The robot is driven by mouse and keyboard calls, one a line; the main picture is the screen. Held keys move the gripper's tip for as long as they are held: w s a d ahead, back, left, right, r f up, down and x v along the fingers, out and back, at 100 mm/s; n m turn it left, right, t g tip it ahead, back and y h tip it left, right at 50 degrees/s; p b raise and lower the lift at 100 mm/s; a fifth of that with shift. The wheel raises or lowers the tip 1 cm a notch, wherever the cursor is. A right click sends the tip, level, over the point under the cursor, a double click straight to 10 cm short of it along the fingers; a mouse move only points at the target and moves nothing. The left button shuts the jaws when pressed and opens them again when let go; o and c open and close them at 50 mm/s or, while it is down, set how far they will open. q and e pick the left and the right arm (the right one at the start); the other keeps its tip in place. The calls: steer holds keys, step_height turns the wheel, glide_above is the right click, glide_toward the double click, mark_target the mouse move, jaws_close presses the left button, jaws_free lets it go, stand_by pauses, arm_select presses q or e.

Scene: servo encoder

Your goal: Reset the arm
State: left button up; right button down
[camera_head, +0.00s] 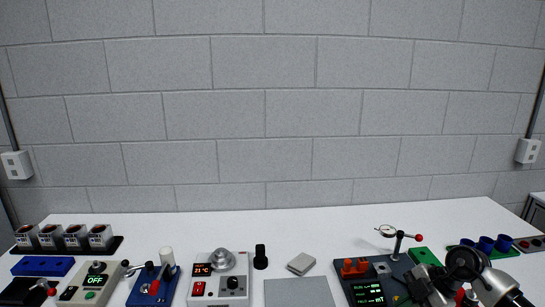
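My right arm (495,285) comes in at the bottom right corner, silver and black. Its dark gripper (430,287) is over the right end of a dark device (372,285) with a green-lit screen and orange parts on top. The fingers are small and dark against the device, so I cannot tell whether they are apart or closed, or whether they touch anything. My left gripper is not in view. A round dial gauge (387,231) on a post with a red knob stands behind the device.
A white table carries a grey device (219,280) reading 21°C, a blue lever base (153,287), a box reading OFF (92,283), a black knob (260,257), a grey block (301,263) and a grey mat (299,292). Blue cups (486,243) stand at right. The back middle is clear.

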steer(key=a+y, duration=0.1)
steer(key=a, duration=0.2)
steer(key=a+r+n+t+y, duration=0.1)
steer(key=a+y, duration=0.1)
steer(key=a, duration=0.2)
steer(key=s+a+t+y, duration=0.1)
steer(key=a+y, duration=0.1)
steer(key=a, duration=0.1)
steer(key=shift+a+r, duration=0.15)
steer(key=shift+a, duration=0.2)
steer(key=s+a+r+m+t+y, duration=0.1)
steer(key=a+r+m+t+y, duration=0.3)
steer(key=t, duration=0.6)
steer(key=s+d+f+m+h, duration=0.7)
steer(key=s+f+m+h, duration=0.15)
steer(key=m+h, duration=0.8)
steer(key=s+f+g, duration=0.4)
steer(key=s+g, duration=0.1)
steer(key=s, duration=0.4)
steer(key=s+f+g, duration=0.4)
steer(key=s+g, duration=0.1)
steer(key=s, duration=0.5)
step_height(320, 180, down, 29)
steer(key=s+g, duration=0.2)
steer(key=s, duration=0.1)
steer(key=s+d+f, duration=0.2)
steer(key=s+f, duration=1.1)
steer(key=s, duration=0.1)
steer(key=shift+s+g, duration=0.25)
steer(key=shift+g, duration=0.15)
